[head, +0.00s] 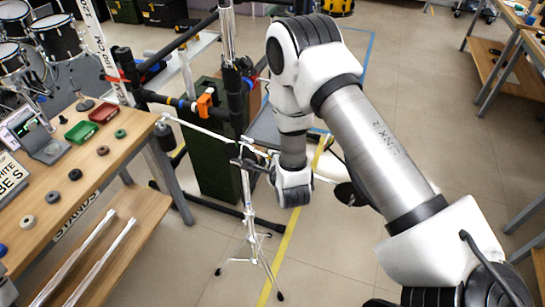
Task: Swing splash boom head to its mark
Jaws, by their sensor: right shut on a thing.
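A chrome boom rod (203,130) sits on top of a chrome cymbal stand (247,205) with tripod legs on the floor. The rod slopes from a black cylinder (164,136) at upper left, past the stand's clamp, to the lower right. A dark piece (346,193) at its right end is partly hidden by my arm. My right gripper (264,171) is beside the clamp, shut on the boom; my wrist hides much of the grip. I cannot make out the mark. My left gripper is not in view.
A wooden bench (120,150) with trays and several round pads stands at left, close to the boom's left end. A black rack post (232,95) with an orange clamp (205,102) stands behind. Yellow tape (288,235) crosses the floor, which is open right of the stand.

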